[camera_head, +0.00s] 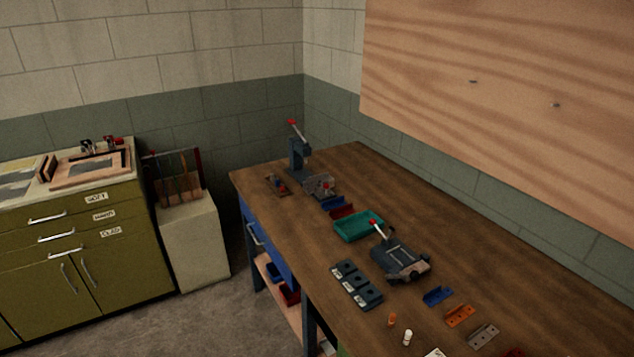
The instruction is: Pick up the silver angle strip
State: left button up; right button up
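A small silver-grey angled piece with holes (484,335) lies on the brown wooden workbench (440,235) near the bottom right; it looks like the silver angle strip. Beside it lie a similar orange piece (459,316) and a blue piece (437,296), in a row. Neither of my grippers is in view.
Two small bottles (407,338) (392,320) stand near the front.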

aim_at(324, 177)
jog(key=i+j+z, duration=0.15)
jog(key=i+j, duration=1.1)
